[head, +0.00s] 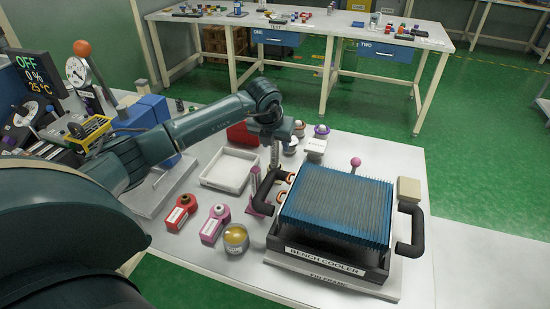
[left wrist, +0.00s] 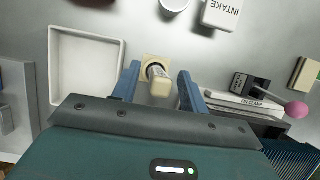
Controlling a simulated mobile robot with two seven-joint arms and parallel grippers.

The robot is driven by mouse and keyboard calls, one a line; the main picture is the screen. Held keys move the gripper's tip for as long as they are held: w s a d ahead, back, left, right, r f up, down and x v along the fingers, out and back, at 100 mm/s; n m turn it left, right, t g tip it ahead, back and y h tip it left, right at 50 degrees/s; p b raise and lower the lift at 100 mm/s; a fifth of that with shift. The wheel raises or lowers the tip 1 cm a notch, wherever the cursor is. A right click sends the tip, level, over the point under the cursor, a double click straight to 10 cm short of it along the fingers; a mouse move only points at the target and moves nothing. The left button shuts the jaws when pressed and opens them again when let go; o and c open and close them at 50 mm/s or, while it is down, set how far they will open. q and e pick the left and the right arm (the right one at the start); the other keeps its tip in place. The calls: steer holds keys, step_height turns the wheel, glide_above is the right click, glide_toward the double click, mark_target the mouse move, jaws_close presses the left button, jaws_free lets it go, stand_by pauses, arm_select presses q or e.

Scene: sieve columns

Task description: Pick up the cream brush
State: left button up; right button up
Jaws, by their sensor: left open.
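A cream, labelled piece, which looks like the handle of the cream brush (left wrist: 158,76), stands on a squarish cream base in the left wrist view. It lies between the two blue fingers of my left gripper (left wrist: 157,88), which are apart with a gap on each side. In the head view my left gripper (head: 264,170) points down between the white tray and the bench cooler; I cannot make out the brush there. My right gripper is not in view.
The bench cooler (head: 330,265), with blue fins and black handles, stands close on the right. A white tray (head: 206,183) is on the left. Red and pink labelled items (head: 180,212) and an amber jar (head: 236,238) stand in front. An intake block (left wrist: 221,14) is behind.

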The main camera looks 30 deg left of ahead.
arm_select(q)
jaws_close()
stand_by(0.3)
steer(key=shift+r, duration=0.1)
